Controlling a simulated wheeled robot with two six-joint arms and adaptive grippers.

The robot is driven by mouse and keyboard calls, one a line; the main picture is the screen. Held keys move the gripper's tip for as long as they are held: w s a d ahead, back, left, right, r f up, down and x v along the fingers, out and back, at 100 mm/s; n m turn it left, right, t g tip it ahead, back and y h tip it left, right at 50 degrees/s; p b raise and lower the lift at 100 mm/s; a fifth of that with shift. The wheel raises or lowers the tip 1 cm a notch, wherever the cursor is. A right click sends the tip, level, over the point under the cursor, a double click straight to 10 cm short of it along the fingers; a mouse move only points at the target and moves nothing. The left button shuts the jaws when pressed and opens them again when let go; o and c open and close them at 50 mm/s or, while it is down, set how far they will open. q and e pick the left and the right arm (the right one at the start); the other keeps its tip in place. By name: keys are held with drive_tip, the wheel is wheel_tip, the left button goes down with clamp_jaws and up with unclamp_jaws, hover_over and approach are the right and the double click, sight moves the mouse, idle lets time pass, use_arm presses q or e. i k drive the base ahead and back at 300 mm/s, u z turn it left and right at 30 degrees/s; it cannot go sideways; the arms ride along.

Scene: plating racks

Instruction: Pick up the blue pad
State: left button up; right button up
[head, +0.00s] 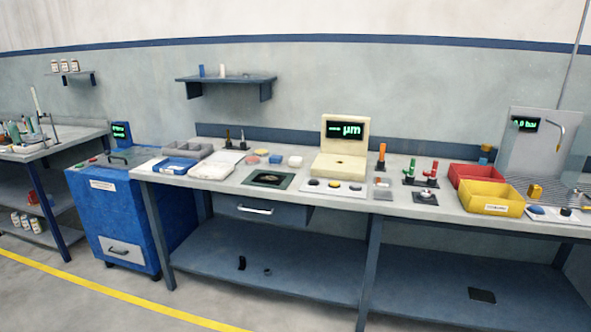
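A small blue pad (276,159) lies on the long workbench, left of the cream gauge with the green "µm" display. It sits in a loose group with an orange-red pad (253,159), a pale pinkish pad (262,152) and a whitish pad (295,161). Nothing covers the blue pad in the head view, but it is small and far off. Neither of my grippers shows in this view.
The workbench (231,186) also holds a framed dark plate (269,179), the cream gauge (341,164), a blue-and-white tray (175,166), red (473,172) and yellow (488,205) bins. A blue cabinet (115,208) stands left. The floor in front looks clear.

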sight(275, 160)
drive_tip(key=z, duration=0.2)
drive_tip(key=i, duration=2)
drive_tip(key=z, duration=0.2)
